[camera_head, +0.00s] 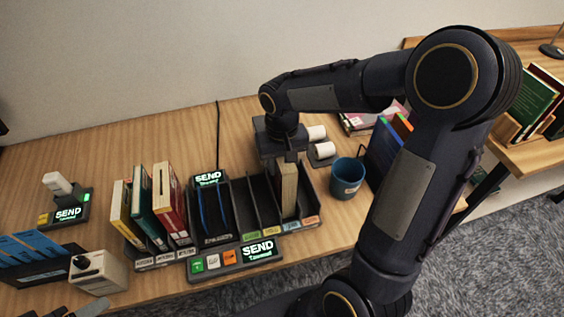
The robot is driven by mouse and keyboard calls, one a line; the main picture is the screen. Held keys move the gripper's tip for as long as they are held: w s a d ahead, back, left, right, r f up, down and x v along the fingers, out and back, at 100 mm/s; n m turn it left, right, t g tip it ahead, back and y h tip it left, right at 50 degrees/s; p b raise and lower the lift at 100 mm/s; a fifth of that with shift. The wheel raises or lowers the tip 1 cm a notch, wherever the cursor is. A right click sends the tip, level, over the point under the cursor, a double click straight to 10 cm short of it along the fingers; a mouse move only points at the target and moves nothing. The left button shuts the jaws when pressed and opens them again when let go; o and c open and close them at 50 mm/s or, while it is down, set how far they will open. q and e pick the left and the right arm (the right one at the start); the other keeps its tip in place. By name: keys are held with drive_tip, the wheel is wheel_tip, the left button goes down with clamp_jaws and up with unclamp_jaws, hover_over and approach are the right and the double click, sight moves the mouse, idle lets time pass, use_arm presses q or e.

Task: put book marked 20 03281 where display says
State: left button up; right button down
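A tan book (288,190) stands upright in a right-hand compartment of the black sorter (240,205); its marking is too small to read. My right gripper (290,158) is right at the top of this book, pointing down; the arm and small size hide whether the fingers grip it. A display (260,250) on the sorter's front reads "SEND" with a smaller word, perhaps "Taxonomy". Grey shapes at the bottom left edge may be my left gripper (78,309), cut off by the frame.
Yellow, teal and red books (168,205) stand left of the sorter. A blue cup (347,178) stands to its right, before blue folders (383,150). A beige device (98,272) and a blue-filled rack (35,258) sit at front left. The table's back left is clear.

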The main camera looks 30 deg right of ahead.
drive_tip(key=shift+f+b, duration=0.45)
drive_tip(key=shift+f, duration=0.1)
drive_tip(key=c, duration=0.9)
unclamp_jaws()
wheel_tip(320, 180, up, 8)
drive_tip(key=shift+f, duration=0.1)
drive_tip(key=shift+s, duration=0.1)
drive_tip(key=s+a+t+y, duration=0.1)
drive_tip(key=s+t, duration=0.1)
drive_tip(key=s, duration=0.3)
drive_tip(key=s+a+t+y, duration=0.1)
drive_tip(key=s, duration=0.5)
drive_tip(key=s+a+n+t+y, duration=0.1)
drive_tip(key=s+a+t, duration=0.1)
drive_tip(key=s, duration=0.3)
drive_tip(key=shift+s+a+t+y, duration=0.1)
drive_tip(key=shift+s+t+y, duration=0.2)
drive_tip(key=shift+s+y, duration=0.1)
